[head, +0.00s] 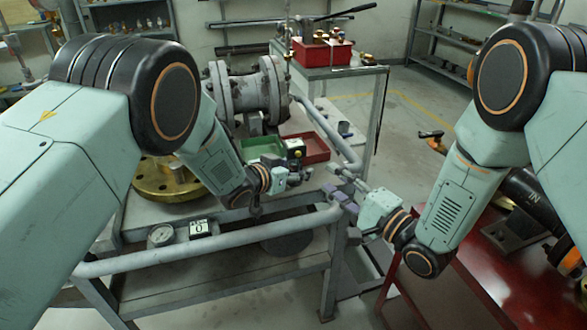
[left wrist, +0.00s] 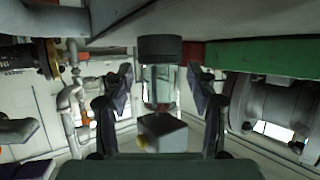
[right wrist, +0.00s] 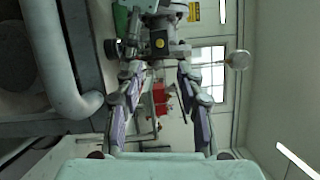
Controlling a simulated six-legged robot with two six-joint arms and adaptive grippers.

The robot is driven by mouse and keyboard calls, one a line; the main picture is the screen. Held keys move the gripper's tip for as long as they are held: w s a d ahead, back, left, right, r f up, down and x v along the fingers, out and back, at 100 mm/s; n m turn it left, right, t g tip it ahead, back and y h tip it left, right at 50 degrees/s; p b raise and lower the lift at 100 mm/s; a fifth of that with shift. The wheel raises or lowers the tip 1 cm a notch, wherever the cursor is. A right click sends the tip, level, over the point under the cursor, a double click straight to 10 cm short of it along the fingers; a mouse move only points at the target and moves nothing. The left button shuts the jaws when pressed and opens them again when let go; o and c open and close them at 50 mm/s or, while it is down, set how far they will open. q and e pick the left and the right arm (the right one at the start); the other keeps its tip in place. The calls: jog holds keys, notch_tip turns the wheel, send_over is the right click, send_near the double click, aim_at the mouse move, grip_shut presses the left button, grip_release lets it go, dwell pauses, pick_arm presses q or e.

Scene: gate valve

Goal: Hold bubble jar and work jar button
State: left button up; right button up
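The bubble jar (left wrist: 160,88) shows in the left wrist view as a clear body between a dark round end and a grey box-like part. My left gripper (head: 300,178) is beside it above the table; in the left wrist view its fingers (left wrist: 161,80) stand either side of the jar with narrow gaps. In the head view a small pale box with a yellow button (head: 297,152) shows just above the left gripper; the button also faces the right wrist view (right wrist: 159,43). My right gripper (head: 343,188) is open and empty, to the right of the jar. Its fingers (right wrist: 158,75) are apart.
A green tray (head: 264,146) and a red tray (head: 314,148) lie behind the jar. A grey gate valve (head: 250,90) stands at the back. A pipe rail (head: 210,242) runs along the table's front. A red bench (head: 450,270) is at the right.

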pick_arm(q)
grip_shut()
pick_arm(e)
grip_shut()
dwell(0.4)
dwell(1.3)
